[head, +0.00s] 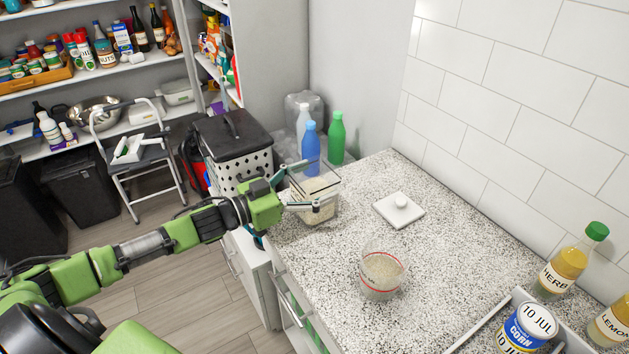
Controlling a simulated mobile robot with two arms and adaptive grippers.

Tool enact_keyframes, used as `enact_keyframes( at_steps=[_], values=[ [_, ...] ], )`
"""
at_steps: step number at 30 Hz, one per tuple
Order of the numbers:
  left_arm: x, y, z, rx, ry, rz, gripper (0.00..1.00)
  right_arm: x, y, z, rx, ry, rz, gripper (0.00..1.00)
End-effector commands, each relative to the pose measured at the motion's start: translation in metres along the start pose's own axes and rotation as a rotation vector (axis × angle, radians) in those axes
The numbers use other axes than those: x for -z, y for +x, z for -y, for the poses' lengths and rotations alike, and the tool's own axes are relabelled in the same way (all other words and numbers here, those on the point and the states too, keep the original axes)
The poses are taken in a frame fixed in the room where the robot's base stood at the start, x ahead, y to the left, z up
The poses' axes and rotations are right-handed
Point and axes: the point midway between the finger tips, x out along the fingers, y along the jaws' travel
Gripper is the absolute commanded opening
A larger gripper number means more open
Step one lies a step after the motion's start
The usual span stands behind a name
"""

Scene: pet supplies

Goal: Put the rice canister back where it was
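The rice canister (325,182) is a clear, square, open-topped container with pale rice in its lower part. It stands upright at the back of the speckled counter (345,238), near its left edge; I cannot tell if its base is resting or slightly raised. My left gripper (314,183) reaches in from the left with one finger across its near side and the other by its far side, seemingly closed against it. A white square lid with a round knob (401,206) lies on the counter to the right. My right gripper is not in view.
A clear cup with rice and a red line (382,275) stands near the counter's front. Blue (311,146) and green (337,138) bottles stand behind the canister. A tray (482,326) with a corn can (527,326) is at lower right. The counter's middle is clear.

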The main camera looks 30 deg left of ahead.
Motion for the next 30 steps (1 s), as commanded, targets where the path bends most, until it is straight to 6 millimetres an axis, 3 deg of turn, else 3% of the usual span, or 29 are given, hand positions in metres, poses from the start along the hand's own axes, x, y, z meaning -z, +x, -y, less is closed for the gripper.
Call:
enact_keyframes(
  at_steps=[11,30],
  values=[
    [0.001,-0.006,0.000,0.001,0.000,0.002,0.80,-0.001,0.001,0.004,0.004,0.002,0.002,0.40],
    [0.001,-0.082,0.000,0.000,-0.003,0.004,0.80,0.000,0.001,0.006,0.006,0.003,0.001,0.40]
  ],
)
